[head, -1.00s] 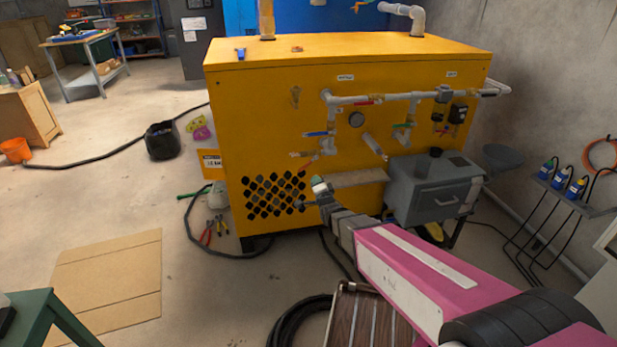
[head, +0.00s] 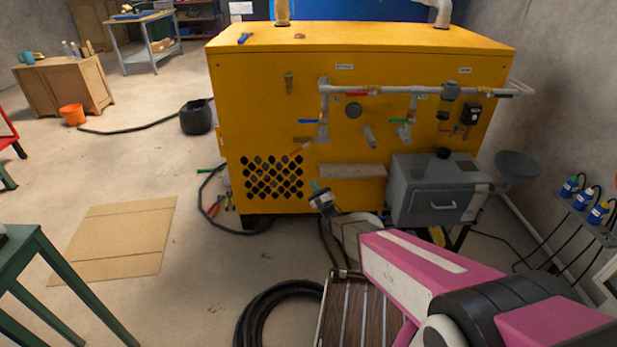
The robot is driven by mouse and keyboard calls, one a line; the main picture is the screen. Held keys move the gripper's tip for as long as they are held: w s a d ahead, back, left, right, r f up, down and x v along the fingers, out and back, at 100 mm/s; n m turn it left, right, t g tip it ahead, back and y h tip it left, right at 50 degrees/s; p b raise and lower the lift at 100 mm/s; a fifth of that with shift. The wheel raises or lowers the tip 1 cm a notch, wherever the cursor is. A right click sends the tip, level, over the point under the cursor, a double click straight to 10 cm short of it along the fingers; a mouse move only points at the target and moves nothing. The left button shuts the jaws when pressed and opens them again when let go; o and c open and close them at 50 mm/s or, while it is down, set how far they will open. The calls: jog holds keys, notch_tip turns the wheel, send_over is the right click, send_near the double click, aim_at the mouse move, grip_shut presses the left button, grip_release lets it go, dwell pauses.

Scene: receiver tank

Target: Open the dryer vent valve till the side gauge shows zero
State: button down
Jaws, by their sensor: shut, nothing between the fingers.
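The yellow cabinet (head: 280,90) carries grey piping on its front with several small lever valves. One has a red lever (head: 357,94), one a blue lever (head: 309,121), one a green lever (head: 398,120); a thin orange-red lever (head: 299,150) sits lower left. I cannot tell which is the dryer vent valve; the labels are too small to read. A round dark gauge (head: 353,110) is on the front panel; its needle cannot be read. My gripper (head: 317,188) is shut and empty, in front of the cabinet beside the perforated grille, below the valves and apart from them.
A grey metal box (head: 436,190) stands at the cabinet's lower right, beside a narrow shelf (head: 353,171). A wood-slatted item (head: 362,315) and a coiled black hose (head: 270,315) lie on the floor in front. A green table (head: 30,255) is at left.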

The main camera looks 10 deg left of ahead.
aim_at(293, 155)
jog(key=s+r+x, duration=0.1)
jog(key=s+x, duration=0.1)
jog(key=x, duration=0.9)
jog(key=shift+a+r, duration=0.45)
jog(key=shift+a, duration=0.05)
jog(key=shift+a, duration=0.1)
jog(key=shift+s+a+r, duration=0.1)
jog(key=shift+a+r, duration=0.45)
jog(key=shift+a, duration=0.2)
jog(key=shift+f, duration=0.15)
